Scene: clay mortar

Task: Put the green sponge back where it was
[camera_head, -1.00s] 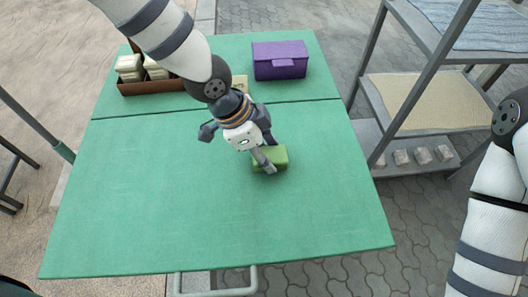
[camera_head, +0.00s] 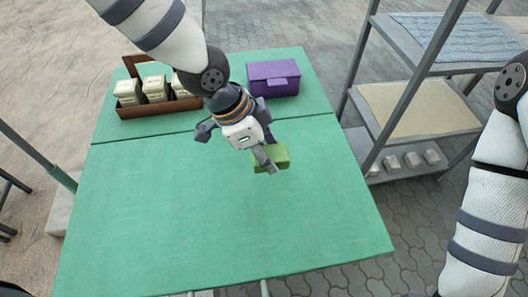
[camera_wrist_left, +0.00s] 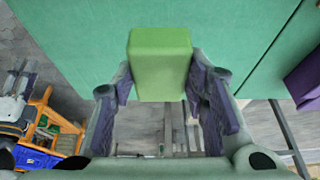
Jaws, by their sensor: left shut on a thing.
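The green sponge (camera_head: 280,156) is a small block over the middle right of the green table (camera_head: 200,215) in the head view. My left gripper (camera_head: 268,158) is shut on it. In the left wrist view the sponge (camera_wrist_left: 160,62) sits between the two fingers of my left gripper (camera_wrist_left: 160,78), with its far end sticking out past them. I cannot tell from these frames how high the sponge is above the table. My right arm shows at the right edge, but its gripper is out of view.
A brown box (camera_head: 160,108) with several pale tins stands at the table's back left. A purple box (camera_head: 273,78) stands at the back right. A grey shelf rack (camera_head: 405,140) stands beyond the right edge. The front and left of the table are clear.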

